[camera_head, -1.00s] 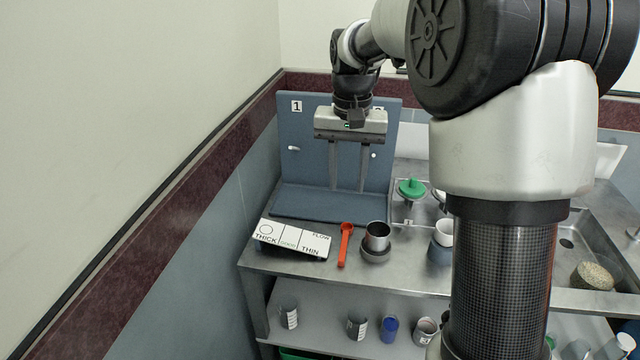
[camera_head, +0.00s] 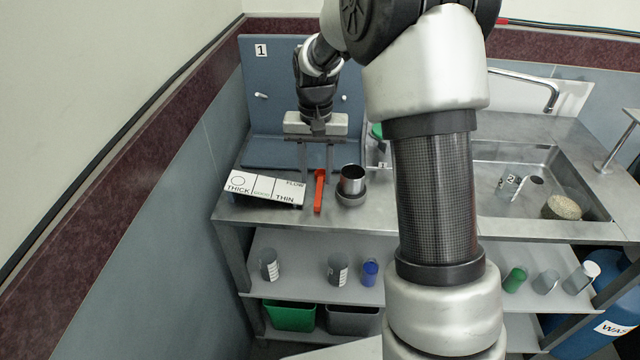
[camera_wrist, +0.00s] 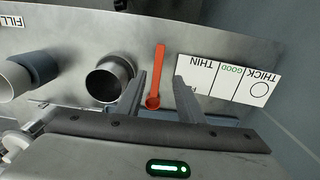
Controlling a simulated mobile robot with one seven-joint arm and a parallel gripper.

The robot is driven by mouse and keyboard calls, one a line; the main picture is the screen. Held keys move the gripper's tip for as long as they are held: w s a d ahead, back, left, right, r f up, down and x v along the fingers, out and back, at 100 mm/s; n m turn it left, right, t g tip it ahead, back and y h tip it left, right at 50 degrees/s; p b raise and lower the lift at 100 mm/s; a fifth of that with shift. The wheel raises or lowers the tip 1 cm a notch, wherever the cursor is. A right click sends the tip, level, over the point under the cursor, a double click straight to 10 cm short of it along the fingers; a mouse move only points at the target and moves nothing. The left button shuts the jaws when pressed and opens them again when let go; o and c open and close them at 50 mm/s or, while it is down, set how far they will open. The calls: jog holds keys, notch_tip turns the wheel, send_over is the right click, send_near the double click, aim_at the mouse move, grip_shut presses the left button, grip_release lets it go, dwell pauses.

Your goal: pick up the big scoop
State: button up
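A red-orange scoop (camera_head: 319,192) lies on the steel counter between the flow card (camera_head: 268,188) and a metal cup (camera_head: 351,182). No other scoop shows to compare its size. My gripper (camera_head: 317,172) is open and empty, pointing down above the scoop's far end. In the wrist view, the scoop (camera_wrist: 157,75) shows between the two spread fingers of my gripper (camera_wrist: 160,80), its round bowl toward the palm and its handle pointing away. I cannot tell how high the fingertips are above the counter.
The metal cup (camera_wrist: 108,80) stands close beside one finger, and the flow card (camera_wrist: 228,78) lies close to the other. A blue-grey stand (camera_head: 262,120) rises behind. A sink (camera_head: 500,205) is at the right. A lower shelf holds several cups.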

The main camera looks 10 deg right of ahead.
aim_at(319, 191)
jog(key=f, duration=0.5)
jog(key=shift+w+d+b, duration=0.15)
jog(key=shift+d+b, duration=0.15)
jog(key=shift+b, duration=0.1)
grip_shut()
jog(key=shift+r, duration=0.1)
